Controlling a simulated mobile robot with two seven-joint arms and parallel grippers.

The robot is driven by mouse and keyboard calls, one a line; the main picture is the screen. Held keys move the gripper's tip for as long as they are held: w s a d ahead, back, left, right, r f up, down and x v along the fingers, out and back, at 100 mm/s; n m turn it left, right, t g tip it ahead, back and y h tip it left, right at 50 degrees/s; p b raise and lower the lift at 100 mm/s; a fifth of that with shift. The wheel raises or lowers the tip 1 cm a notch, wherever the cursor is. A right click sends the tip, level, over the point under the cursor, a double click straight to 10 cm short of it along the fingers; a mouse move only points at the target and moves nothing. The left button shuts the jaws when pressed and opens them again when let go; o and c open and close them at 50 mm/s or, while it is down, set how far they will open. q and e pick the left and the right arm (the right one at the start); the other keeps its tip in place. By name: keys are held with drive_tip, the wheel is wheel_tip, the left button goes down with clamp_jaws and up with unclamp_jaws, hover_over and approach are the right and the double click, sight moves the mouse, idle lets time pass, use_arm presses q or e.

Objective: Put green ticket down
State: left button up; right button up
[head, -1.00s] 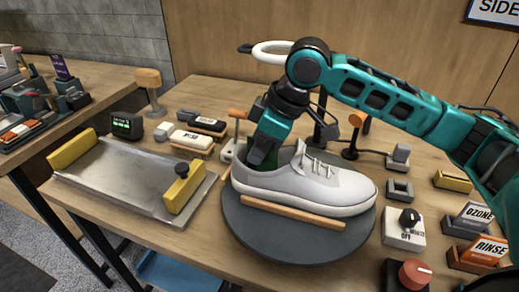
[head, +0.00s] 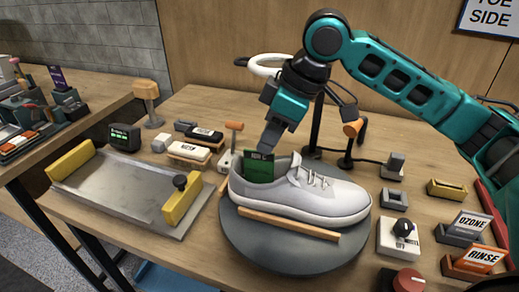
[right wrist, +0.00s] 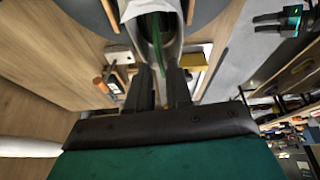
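The green ticket (head: 258,169) stands upright in the heel opening of the white sneaker (head: 305,193), its dark printed top edge sticking out. The sneaker sits on a round grey turntable (head: 290,252). My right gripper (head: 267,147) is just above the ticket, apart from it. In the right wrist view its two fingers (right wrist: 160,85) are spread with nothing between them, and the green ticket (right wrist: 157,42) shows beyond their tips inside the sneaker (right wrist: 150,8). My left gripper is not in view.
A wooden bar (head: 288,224) lies in front of the sneaker. A metal tray (head: 115,190) with yellow ends is at left, brushes (head: 188,152) behind it. A dial box (head: 400,238) and the OZONE and RINSE signs (head: 473,258) stand at right. A lamp stand (head: 316,125) is behind the sneaker.

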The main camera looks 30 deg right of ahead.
drive_tip(key=v, duration=0.5)
drive_tip(key=shift+p, duration=0.35)
